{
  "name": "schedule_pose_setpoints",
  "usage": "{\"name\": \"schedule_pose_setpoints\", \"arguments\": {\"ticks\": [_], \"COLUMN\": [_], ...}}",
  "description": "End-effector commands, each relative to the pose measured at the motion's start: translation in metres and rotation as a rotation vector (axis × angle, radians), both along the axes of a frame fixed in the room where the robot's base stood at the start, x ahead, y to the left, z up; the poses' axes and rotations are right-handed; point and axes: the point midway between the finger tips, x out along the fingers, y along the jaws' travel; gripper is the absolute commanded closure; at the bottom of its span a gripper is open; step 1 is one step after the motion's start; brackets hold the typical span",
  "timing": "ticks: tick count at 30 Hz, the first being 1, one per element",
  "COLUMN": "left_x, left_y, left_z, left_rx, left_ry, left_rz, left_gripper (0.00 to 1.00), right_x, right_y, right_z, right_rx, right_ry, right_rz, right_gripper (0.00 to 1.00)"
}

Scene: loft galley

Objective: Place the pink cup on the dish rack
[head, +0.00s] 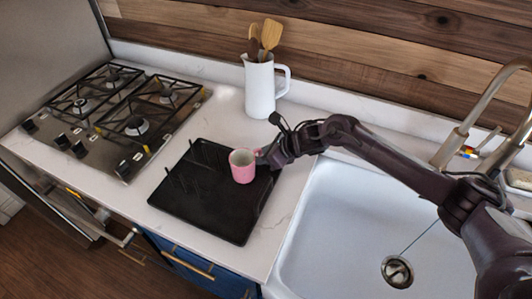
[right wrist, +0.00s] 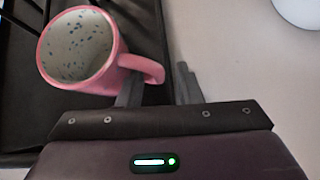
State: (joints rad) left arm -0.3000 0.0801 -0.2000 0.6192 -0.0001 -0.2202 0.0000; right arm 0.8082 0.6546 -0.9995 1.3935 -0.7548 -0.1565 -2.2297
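The pink cup (head: 243,172) stands upright on the black dish rack (head: 205,205), near its right back edge. In the right wrist view the cup (right wrist: 120,50) shows a speckled pale inside and looks empty, with its handle pointing toward my gripper. The rack's dark slats (right wrist: 20,70) show to the left of and below the cup. My right gripper (head: 265,156) is just right of the cup. In the wrist view its fingers (right wrist: 160,88) are apart, one by the handle loop and the other beyond the handle with a small gap. My left gripper is out of view.
A white pitcher (head: 260,88) with wooden utensils stands behind the rack. A gas hob (head: 125,108) is on the left. A white sink (head: 340,215) with a faucet (head: 470,120) is on the right. Bare counter (head: 165,160) lies between hob and rack.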

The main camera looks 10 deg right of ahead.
Motion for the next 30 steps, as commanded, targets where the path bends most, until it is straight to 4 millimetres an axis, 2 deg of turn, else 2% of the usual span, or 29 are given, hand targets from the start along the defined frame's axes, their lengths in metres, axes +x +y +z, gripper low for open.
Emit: {"name": "schedule_pose_setpoints", "arguments": {"ticks": [3, 8, 19, 24, 30], "left_x": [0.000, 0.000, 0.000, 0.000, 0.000], "left_y": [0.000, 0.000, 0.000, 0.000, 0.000], "left_z": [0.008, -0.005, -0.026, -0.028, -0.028], "left_rx": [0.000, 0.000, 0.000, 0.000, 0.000], "left_ry": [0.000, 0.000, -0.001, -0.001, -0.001], "left_rz": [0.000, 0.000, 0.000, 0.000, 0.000], "left_gripper": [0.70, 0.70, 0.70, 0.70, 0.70], "right_x": [0.000, -0.012, -0.044, -0.051, -0.052], "right_y": [0.000, -0.019, -0.061, -0.068, -0.069], "right_z": [0.007, 0.021, 0.073, 0.084, 0.087], "right_rx": [0.000, -0.003, -0.002, 0.000, 0.000], "right_ry": [0.000, -0.005, -0.003, -0.001, 0.001], "right_rz": [0.000, 0.000, -0.001, 0.001, -0.001], "right_gripper": [0.68, 0.68, 0.68, 0.68, 0.68]}}
